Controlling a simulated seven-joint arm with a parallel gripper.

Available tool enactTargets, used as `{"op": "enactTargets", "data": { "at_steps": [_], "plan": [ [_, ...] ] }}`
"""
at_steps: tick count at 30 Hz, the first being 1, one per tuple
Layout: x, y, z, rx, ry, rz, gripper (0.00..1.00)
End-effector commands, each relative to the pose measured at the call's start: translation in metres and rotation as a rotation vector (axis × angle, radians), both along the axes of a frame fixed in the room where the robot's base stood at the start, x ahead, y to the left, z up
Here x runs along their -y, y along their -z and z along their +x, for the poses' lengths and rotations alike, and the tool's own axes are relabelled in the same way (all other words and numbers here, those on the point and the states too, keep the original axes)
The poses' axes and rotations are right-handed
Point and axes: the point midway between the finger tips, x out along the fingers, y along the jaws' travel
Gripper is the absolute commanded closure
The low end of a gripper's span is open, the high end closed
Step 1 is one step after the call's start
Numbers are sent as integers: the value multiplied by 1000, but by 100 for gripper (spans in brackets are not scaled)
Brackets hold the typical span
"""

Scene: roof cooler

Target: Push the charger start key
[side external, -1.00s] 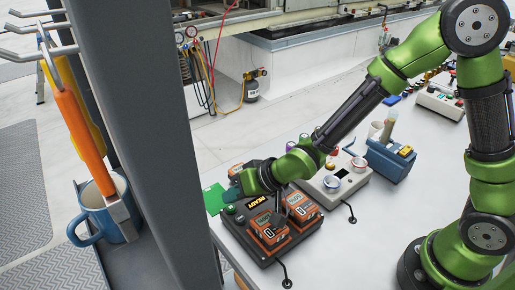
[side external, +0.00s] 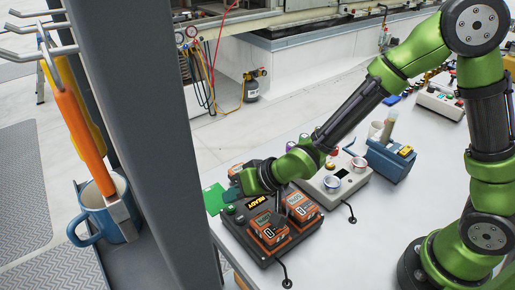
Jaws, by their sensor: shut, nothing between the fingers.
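The charger (side external: 278,254) is a dark base on the near left part of the bench. Its lit display (side external: 258,201) reads READY in yellow letters. A green key (side external: 230,209) sits at the left of the display, and a second small dark-green round part (side external: 240,219) is just below it. Two orange-and-black battery packs (side external: 268,232) stand in the charger. My gripper (side external: 277,219) points down over the charger, close to the packs and to the right of the green key. Its fingers look shut and empty. Whether it touches a pack cannot be told.
A grey device (side external: 332,186) with round dials stands right behind the charger. A blue holder (side external: 389,163) is further right. A green card (side external: 213,199) lies at the bench's left edge. A dark post (side external: 145,130) and a blue mug (side external: 108,219) are at the left. The front of the bench is clear.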

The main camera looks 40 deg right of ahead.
Motion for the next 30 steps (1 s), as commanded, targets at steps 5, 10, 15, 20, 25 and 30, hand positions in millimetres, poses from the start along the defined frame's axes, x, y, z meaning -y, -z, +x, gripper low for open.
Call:
{"op": "enactTargets", "data": {
  "at_steps": [5,10,15,20,25,30],
  "plan": [
    [0,0,0,0,0,0,100],
    [0,0,0,0,0,0,100],
    [0,0,0,0,0,0,100],
    [0,0,0,0,0,0,100],
    [0,4,0,-2,0,0,100],
    [0,9,0,0,0,0,100]
  ]
}}
